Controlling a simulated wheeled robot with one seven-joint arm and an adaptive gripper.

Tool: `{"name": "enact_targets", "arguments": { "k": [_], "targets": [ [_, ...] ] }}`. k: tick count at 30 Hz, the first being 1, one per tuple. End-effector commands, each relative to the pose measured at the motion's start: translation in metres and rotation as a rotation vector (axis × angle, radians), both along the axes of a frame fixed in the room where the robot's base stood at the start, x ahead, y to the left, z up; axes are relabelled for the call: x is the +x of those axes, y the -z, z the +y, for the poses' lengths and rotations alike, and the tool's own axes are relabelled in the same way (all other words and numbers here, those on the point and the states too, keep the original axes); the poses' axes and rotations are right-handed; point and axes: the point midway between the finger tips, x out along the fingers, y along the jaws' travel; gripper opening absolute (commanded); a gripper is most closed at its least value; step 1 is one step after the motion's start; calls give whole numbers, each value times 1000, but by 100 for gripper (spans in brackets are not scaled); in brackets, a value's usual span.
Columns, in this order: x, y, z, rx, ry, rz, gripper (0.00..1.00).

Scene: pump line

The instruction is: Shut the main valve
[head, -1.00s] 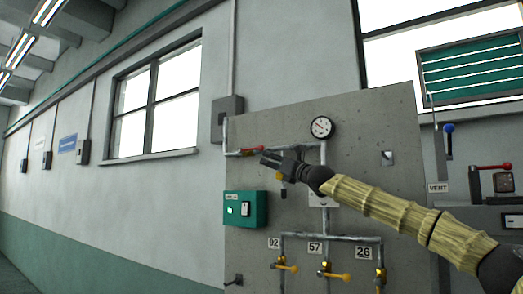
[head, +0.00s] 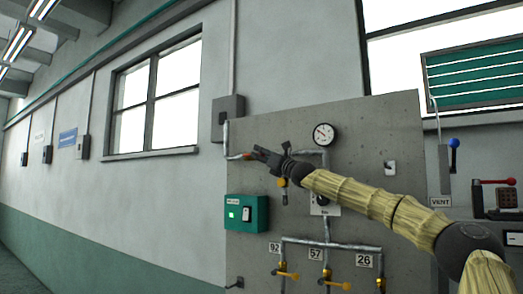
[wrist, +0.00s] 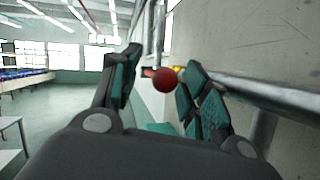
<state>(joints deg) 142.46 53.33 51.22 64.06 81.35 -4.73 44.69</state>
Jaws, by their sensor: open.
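A red-handled lever valve (head: 246,156) sits on the upper left pipe of the grey panel. My gripper (head: 258,153) hides most of its handle in the head view. In the wrist view the round red knob (wrist: 167,80) of that lever shows between my two spread fingers, nearer the right one. My gripper is open, with nothing clasped. I cannot tell whether a finger touches the knob.
The grey panel (head: 350,225) carries a pressure gauge (head: 324,134), a green switch box (head: 246,213) and yellow-handled valves below tags 92, 57 and 26. A pipe (wrist: 280,95) runs close beside my right finger. A blue lever (head: 454,143) and another red lever (head: 498,181) stand right.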

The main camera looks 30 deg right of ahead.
Motion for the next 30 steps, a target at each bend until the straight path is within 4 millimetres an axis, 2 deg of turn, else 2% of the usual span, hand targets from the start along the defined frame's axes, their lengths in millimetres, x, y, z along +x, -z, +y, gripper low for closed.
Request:
{"name": "enact_targets", "arguments": {
  "k": [6,16,21,24,30],
  "targets": [
    [10,-3,-2,2,1,1,45],
    [11,-3,0,0,1,0,45],
    [11,-3,-1,1,1,-1,14],
    [11,-3,-2,2,2,0,0],
    [10,-2,-3,2,3,0,0]
  ]
}}
